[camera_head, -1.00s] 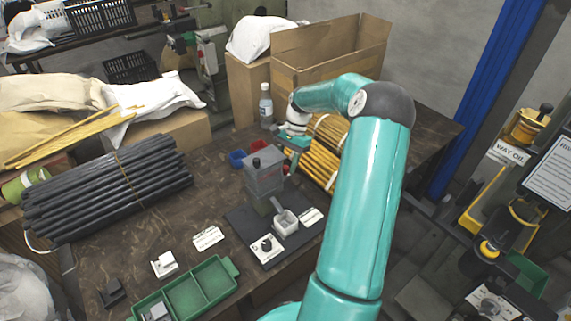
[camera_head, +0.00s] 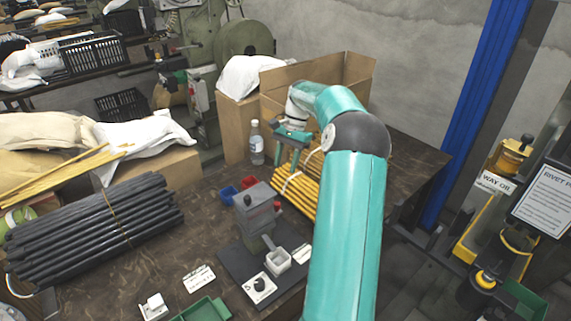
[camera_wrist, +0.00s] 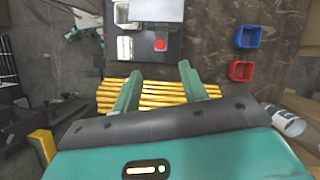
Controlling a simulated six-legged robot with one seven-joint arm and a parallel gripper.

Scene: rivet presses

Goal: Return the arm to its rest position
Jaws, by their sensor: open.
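My teal arm rises from the bottom right of the head view and bends left at a dark elbow joint. My gripper (camera_head: 289,150) hangs at its end, above the bundle of yellow rods (camera_head: 296,188) and in front of the open cardboard box. In the wrist view my gripper (camera_wrist: 157,80) shows its two green fingers spread apart with nothing between them. The yellow rods (camera_wrist: 150,95) lie beyond the fingertips.
A grey press (camera_head: 257,210) stands on the dark table beside red and blue bins (camera_wrist: 246,37). A clear bottle (camera_head: 256,145) and a cardboard box (camera_head: 360,72) are near my gripper. Black rods (camera_head: 95,225) lie at left. An oil stand (camera_head: 490,225) is at right.

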